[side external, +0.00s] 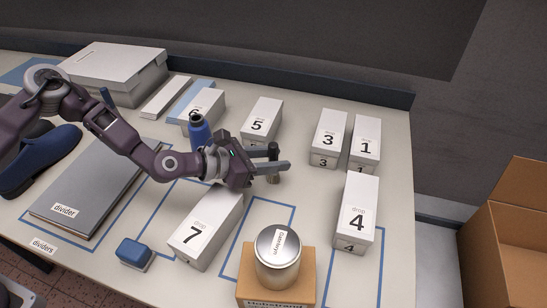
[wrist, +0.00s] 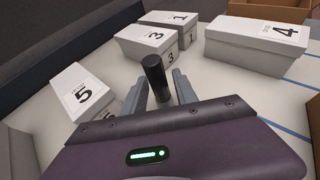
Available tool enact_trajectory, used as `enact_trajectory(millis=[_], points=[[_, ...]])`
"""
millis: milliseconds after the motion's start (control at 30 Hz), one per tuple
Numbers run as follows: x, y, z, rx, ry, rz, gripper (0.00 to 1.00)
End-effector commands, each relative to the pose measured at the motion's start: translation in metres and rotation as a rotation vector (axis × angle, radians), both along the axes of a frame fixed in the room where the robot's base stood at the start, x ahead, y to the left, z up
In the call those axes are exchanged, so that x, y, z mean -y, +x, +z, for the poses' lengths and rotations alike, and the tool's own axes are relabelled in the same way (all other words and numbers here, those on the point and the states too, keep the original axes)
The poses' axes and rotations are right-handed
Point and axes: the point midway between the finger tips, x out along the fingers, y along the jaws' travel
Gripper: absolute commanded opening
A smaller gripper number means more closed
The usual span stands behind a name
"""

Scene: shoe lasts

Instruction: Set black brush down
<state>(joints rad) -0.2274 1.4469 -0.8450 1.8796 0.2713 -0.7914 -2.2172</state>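The black brush (wrist: 156,78) stands upright between the two fingers of my gripper (wrist: 160,92), with a finger against each side. In the side external view, the brush (side external: 273,151) shows its dark top above the fingers of my gripper (side external: 272,161), and a short lighter part shows below them. The near finger hides its middle. It is over the pale table, between box 5 and box 7. I cannot tell whether its lower end touches the table.
White boxes 5 (side external: 261,120), 3 (side external: 328,137), 1 (side external: 366,142), 4 (side external: 356,212) and 7 (side external: 206,228) stand around. A blue bottle (side external: 198,131) is behind my wrist. A labelled tin (side external: 278,260) sits in front. The table between the brush and box 4 is clear.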

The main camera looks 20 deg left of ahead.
Motion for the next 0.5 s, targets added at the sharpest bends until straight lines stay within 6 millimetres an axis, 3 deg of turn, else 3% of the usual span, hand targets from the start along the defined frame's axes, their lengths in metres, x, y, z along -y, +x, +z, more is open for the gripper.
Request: enact_trajectory(millis=[333,500], points=[[-0.001,-0.001,0.001,0.000,0.000,0.000,0.41],[-0.016,-0.016,0.010,-0.001,0.000,-0.001,0.41]])
